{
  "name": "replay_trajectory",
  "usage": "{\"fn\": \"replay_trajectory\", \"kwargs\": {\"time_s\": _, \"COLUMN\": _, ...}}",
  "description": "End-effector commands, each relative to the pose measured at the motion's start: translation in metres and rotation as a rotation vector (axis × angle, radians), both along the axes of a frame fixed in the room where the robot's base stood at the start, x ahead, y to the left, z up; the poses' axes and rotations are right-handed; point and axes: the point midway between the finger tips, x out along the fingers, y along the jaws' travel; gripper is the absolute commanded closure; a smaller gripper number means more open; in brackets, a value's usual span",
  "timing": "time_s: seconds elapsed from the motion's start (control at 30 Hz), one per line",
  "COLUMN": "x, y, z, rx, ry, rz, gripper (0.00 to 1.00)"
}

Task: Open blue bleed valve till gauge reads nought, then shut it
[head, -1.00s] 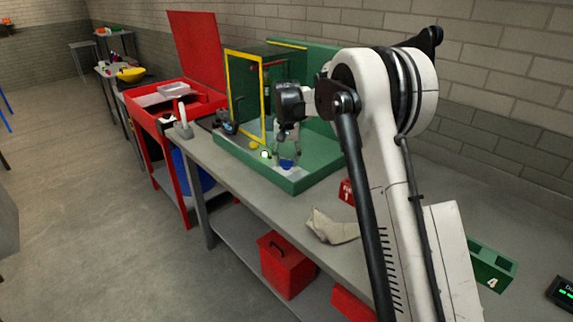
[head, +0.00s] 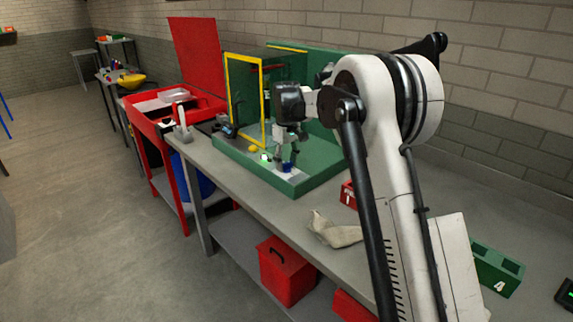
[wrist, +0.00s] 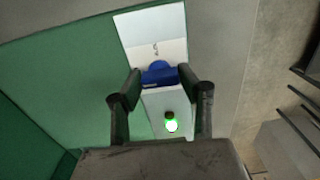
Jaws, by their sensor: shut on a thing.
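The blue bleed valve (wrist: 160,74) sits on a white plate (wrist: 150,28) in the wrist view. My gripper (wrist: 161,77) has its two fingers on either side of the blue valve and is shut on it. In the head view the valve (head: 287,168) shows as a small blue patch below my gripper (head: 286,160), inside the green chassis (head: 304,186). A small round gauge (wrist: 171,123) glows green and white between my fingers in the wrist view. Its reading is too bright and small to make out. It also shows in the head view (head: 265,157).
A yellow frame (head: 232,95) stands upright on the chassis behind my gripper. A yellow knob (head: 253,149) lies left of the gauge. A crumpled cloth (head: 333,231) and a green block (head: 496,268) are on the grey bench. The bench front has free room.

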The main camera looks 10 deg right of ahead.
Motion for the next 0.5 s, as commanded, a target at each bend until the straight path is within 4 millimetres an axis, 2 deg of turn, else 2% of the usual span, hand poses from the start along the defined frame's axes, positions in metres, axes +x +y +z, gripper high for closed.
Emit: {"fn": "replay_trajectory", "kwargs": {"time_s": 0.5, "x": 0.0002, "y": 0.0000, "z": 0.0005, "rx": 0.000, "ry": 0.000, "rz": 0.036, "gripper": 0.90}}
